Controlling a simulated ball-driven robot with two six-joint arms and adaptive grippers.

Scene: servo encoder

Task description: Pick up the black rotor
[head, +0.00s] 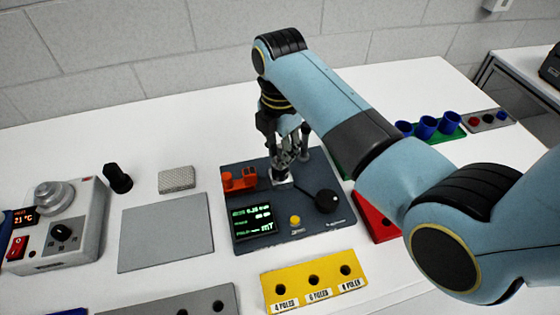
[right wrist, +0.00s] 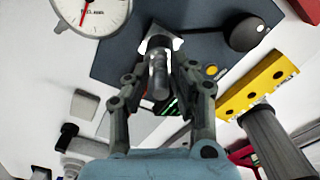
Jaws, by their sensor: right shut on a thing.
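A black upright piece (head: 118,178) that fits the name black rotor stands on the table at the left, beside the control box. My right gripper (head: 286,168) is far to its right, over the dark blue panel (head: 335,222). In the right wrist view, the right gripper (right wrist: 158,85) is shut on a grey cylindrical piece (right wrist: 158,70) with a pale part at its end. This piece is at the panel; I cannot tell whether it touches it. The fingers hide much of it in the head view. My left gripper does not show.
The panel has a black knob (head: 327,200), a yellow button (head: 295,220) and a green-lit screen (head: 252,224). A yellow block (head: 315,279) with holes lies in front. A grey plate (head: 166,232) and a grey block (head: 176,180) lie left. Blue cups (head: 427,127) stand at the back right.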

